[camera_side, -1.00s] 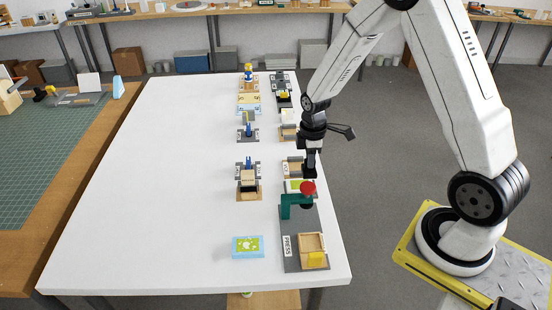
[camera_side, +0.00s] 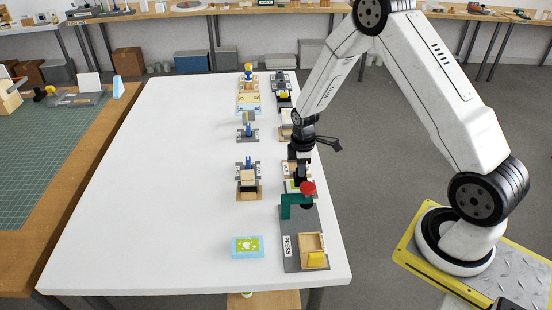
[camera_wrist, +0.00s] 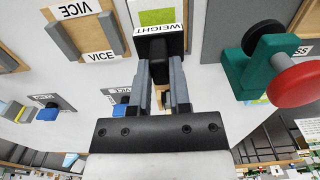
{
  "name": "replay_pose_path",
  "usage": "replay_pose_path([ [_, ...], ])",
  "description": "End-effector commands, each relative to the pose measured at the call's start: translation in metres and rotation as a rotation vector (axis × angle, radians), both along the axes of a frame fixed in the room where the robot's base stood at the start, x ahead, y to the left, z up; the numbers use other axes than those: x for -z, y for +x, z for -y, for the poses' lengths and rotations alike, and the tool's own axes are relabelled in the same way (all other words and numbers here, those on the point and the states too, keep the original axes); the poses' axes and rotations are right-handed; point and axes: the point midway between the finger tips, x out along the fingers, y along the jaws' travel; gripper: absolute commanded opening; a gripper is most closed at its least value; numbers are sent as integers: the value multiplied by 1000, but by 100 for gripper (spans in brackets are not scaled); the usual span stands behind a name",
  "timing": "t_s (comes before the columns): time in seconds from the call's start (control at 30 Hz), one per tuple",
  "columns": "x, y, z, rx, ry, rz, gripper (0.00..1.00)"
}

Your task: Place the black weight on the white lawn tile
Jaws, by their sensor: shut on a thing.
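My gripper (camera_wrist: 160,68) is shut on the black weight (camera_wrist: 158,46), which sits between the fingertips in the wrist view. A card reading WEIGHT (camera_wrist: 160,28) shows just beyond it. Behind the card is a white tile with a green patch (camera_wrist: 158,16), partly cut off by the frame edge. In the side view my gripper (camera_side: 301,176) hangs over the right row, just behind the red knob. The white and green tile (camera_side: 291,186) shows partly beneath it. Whether the weight touches anything below is unclear.
A green press with a red knob (camera_side: 308,188) stands close in front of my gripper, on a grey base with a wooden tray (camera_side: 312,242). A light-blue-edged tile with a green patch (camera_side: 247,258) lies front left. Vices (camera_side: 248,181) stand left. The table's left half is clear.

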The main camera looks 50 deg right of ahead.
Motion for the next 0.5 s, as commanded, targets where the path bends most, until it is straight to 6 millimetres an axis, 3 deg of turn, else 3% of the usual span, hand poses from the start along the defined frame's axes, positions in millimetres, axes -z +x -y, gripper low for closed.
replay_pose_path([
  [0.17,11,1,0,0,-1,2,0],
  [0.5,13,1,0,0,-1,2,0],
])
